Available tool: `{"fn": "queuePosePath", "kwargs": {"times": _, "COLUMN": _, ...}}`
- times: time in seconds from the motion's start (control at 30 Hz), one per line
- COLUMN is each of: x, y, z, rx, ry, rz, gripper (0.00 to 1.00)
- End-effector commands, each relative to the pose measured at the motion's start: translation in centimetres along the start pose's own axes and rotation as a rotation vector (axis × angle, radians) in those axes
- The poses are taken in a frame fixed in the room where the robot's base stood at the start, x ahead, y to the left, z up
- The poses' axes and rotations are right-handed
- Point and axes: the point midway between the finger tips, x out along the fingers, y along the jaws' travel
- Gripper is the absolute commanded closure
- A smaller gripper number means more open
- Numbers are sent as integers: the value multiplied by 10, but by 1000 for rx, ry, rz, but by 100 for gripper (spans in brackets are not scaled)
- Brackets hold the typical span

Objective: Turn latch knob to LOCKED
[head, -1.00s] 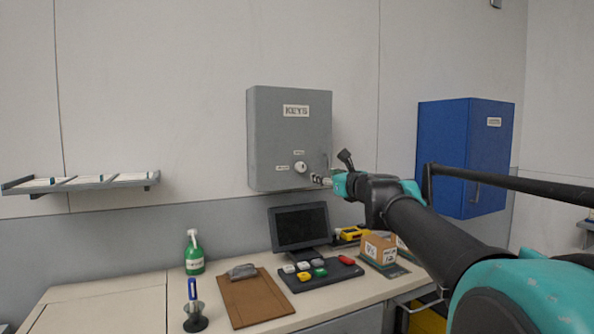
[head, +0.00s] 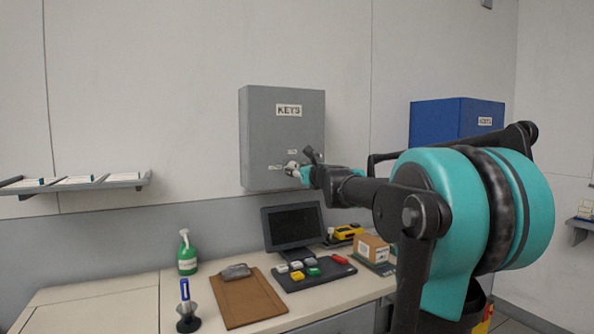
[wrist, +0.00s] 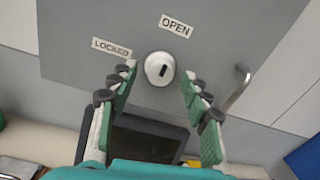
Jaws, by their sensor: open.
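The grey key cabinet (head: 262,125), labelled KEYS, hangs on the wall. Its round white latch knob (wrist: 159,68) shows in the wrist view with a dark mark on its face. The OPEN label (wrist: 176,25) is above the knob and the LOCKED label (wrist: 111,47) is to its left. The dark mark is tilted slightly toward the upper right, roughly toward OPEN. My gripper (wrist: 158,80) is open, its green-padded fingers on either side of the knob and apart from it.
A handle (wrist: 236,88) stands out right of the knob. Below are a dark monitor (head: 292,226), a button panel (head: 315,274), a box (head: 372,248), a brown clipboard (head: 247,298) and a green spray bottle (head: 187,255). A blue cabinet (head: 440,122) hangs to the right.

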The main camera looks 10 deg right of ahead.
Motion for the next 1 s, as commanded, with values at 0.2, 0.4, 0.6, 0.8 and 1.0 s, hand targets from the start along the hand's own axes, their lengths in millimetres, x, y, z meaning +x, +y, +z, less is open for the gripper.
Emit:
{"fn": "queuePosePath", "kwargs": {"times": 0.2, "x": 6, "y": 0, "z": 0, "rx": 0, "ry": 0, "rz": 0, "gripper": 52}}
{"fn": "queuePosePath", "kwargs": {"times": 0.4, "x": 6, "y": 0, "z": 0, "rx": 0, "ry": 0, "rz": 0, "gripper": 55}}
{"fn": "queuePosePath", "kwargs": {"times": 0.6, "x": 6, "y": 0, "z": 0, "rx": 0, "ry": 0, "rz": 0, "gripper": 79}}
{"fn": "queuePosePath", "kwargs": {"times": 0.8, "x": 6, "y": 0, "z": 0, "rx": 0, "ry": 0, "rz": 0, "gripper": 100}}
{"fn": "queuePosePath", "kwargs": {"times": 1.0, "x": 6, "y": 0, "z": 0, "rx": -15, "ry": 0, "rz": 0, "gripper": 100}}
